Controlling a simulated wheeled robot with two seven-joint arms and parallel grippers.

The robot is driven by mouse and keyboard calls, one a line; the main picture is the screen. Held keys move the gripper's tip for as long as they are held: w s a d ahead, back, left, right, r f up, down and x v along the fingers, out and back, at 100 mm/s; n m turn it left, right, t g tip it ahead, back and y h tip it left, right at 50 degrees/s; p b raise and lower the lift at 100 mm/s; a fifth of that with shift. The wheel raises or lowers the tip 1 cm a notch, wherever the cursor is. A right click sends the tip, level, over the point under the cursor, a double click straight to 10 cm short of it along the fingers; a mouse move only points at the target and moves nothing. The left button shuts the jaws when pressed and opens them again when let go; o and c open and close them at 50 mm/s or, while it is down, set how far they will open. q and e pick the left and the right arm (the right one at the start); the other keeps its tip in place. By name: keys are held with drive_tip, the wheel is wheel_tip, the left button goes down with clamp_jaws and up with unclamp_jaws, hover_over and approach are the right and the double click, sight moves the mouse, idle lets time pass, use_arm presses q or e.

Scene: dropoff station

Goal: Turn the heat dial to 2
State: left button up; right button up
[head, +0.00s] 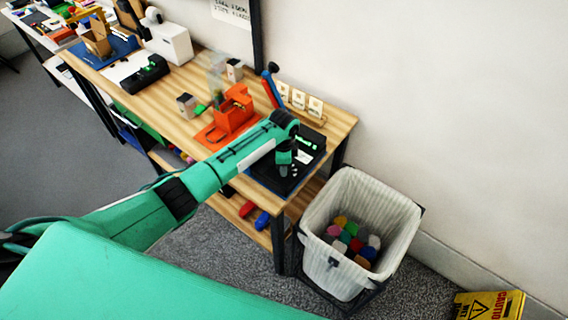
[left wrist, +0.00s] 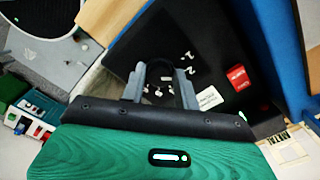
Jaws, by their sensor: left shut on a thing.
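A black device (head: 311,150) with a small green display stands on a blue mat at the near right end of the wooden table. My left gripper (head: 284,170) points down onto its near left part. In the left wrist view the gripper (left wrist: 160,90) is shut on the dark heat dial (left wrist: 158,72), with a grey finger on either side. White numerals 1 and 2 (left wrist: 190,70) are printed just right of the dial. Fingers and shadow hide part of the dial, so I cannot tell where it points. My right gripper is in neither view.
An orange device (head: 235,108) stands further left on the wooden table (head: 340,122). Small white cards (head: 299,98) stand at the wall. A white bin (head: 338,278) with coloured pieces stands on the floor by the table's end. A yellow caution sign (head: 488,305) is at lower right.

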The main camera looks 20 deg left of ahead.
use_arm(q)
drive_tip(key=o, duration=0.9)
drive_tip(key=shift+w+r, duration=0.15)
drive_tip(key=shift+w, duration=0.05)
drive_tip(key=shift+o, duration=0.3)
wheel_tip(320, 180, up, 14)
drive_tip(key=b, duration=0.4)
drive_tip(key=shift+f, duration=0.2)
drive_tip(key=shift+f, duration=0.1)
